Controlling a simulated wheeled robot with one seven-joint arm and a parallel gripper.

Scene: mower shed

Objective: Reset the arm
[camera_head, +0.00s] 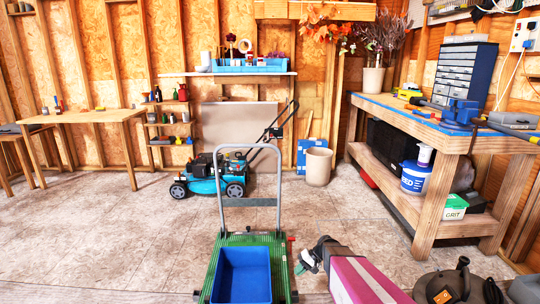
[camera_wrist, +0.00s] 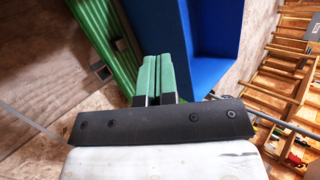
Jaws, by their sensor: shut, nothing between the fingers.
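My gripper (camera_head: 304,266) shows in the head view at the lower middle, at the end of my pink and grey arm. It is just right of a green cart (camera_head: 281,262) that carries a blue bin (camera_head: 241,277). In the wrist view my gripper's green fingers (camera_wrist: 160,78) are shut together with nothing between them. Behind them are the blue bin (camera_wrist: 215,45) and the ribbed green cart (camera_wrist: 97,35). I cannot tell how far the fingers are from the bin.
A teal mower (camera_head: 205,180) stands behind the cart's grey handle. A beige bin (camera_head: 318,167) is beyond it. A wooden workbench (camera_head: 452,143) runs along the right, with a dark round-topped container (camera_head: 445,287) in front. A wooden table (camera_head: 90,117) stands at left. Floor at left is clear.

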